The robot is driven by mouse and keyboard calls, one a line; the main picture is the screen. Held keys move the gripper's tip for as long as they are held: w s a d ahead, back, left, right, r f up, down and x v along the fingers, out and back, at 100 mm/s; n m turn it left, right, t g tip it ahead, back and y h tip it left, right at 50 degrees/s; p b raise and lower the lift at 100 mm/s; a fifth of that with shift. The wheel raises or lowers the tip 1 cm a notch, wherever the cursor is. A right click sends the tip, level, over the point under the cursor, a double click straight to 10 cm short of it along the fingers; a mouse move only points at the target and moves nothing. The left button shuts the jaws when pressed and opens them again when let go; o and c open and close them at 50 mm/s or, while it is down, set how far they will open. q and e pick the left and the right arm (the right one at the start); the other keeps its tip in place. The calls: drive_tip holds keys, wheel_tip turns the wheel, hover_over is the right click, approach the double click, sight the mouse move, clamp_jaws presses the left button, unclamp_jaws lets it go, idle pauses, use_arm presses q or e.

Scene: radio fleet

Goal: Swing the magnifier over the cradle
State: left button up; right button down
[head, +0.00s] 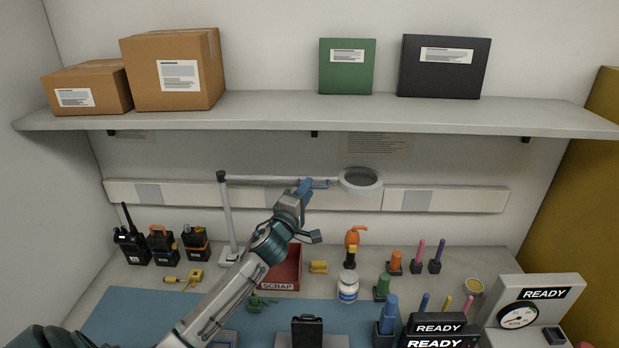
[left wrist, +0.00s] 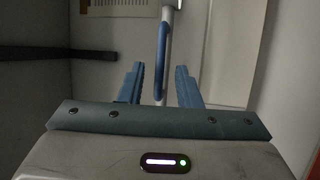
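The magnifier (head: 360,181) is a round lens in a white ring on a long thin white arm, carried by a white post (head: 228,215) at the back left of the bench. My left gripper (head: 310,186) is up at the magnifier's arm, left of the lens. In the left wrist view, a blue and white bar (left wrist: 161,60) stands between the two blue fingers of this gripper (left wrist: 161,88), with gaps showing on both sides. A black block (head: 307,331) that may be the cradle is at the front middle, partly cut off. My right gripper is out of view.
A red SCRAP bin (head: 283,270), a white jar (head: 348,287) and radios (head: 132,243) stand on the bench. Coloured tools in holders and READY boxes (head: 438,328) fill the right side. A shelf (head: 320,112) with boxes hangs above the magnifier.

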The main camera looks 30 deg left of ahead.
use_arm(q)
drive_tip(key=shift+p+x, duration=0.45)
drive_tip(key=shift+x, duration=0.7)
clamp_jaws()
drive_tip(key=shift+r, duration=0.1)
